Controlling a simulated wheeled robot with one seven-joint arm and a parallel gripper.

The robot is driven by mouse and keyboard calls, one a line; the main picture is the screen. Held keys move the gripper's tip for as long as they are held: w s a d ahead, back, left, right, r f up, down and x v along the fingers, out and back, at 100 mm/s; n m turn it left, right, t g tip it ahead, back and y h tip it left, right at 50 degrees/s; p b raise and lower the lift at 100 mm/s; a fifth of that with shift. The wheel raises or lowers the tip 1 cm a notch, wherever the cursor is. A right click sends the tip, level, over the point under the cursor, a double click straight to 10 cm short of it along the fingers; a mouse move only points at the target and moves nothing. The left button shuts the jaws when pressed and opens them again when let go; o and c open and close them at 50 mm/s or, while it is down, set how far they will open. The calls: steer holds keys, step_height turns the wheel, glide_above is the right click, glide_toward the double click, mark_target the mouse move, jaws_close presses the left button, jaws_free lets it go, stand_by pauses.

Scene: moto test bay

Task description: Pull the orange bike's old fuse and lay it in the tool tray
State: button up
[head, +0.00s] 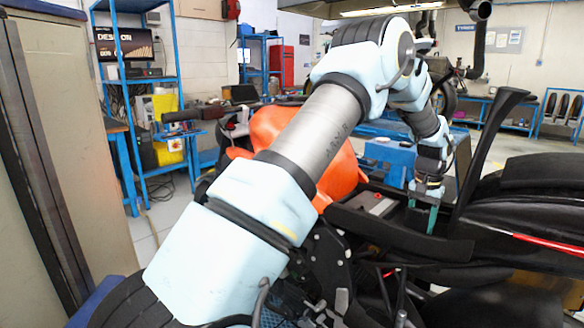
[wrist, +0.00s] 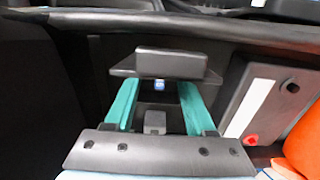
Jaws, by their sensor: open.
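The orange bike (head: 340,170) stands beyond my arm, which hides part of its orange bodywork. My gripper (head: 432,222) points down into the dark seat area behind that bodywork. In the wrist view, its two teal fingers (wrist: 157,90) are apart. A small blue piece (wrist: 159,86), which looks like the fuse, shows between the fingertips, under a dark block (wrist: 165,64). I cannot tell whether the fingers touch it. A small grey block (wrist: 155,122) shows nearer, between the fingers. I cannot make out the tool tray in either view.
A dark upright part (head: 490,140) rises right of my gripper. A cabinet (head: 60,120) and blue shelving (head: 150,90) stand at left.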

jaws_close()
stand_by(0.4)
steer(key=shift+r, duration=0.1)
stand_by(1.0)
steer(key=shift+r+p, duration=1.95)
steer(key=shift+r, duration=0.95)
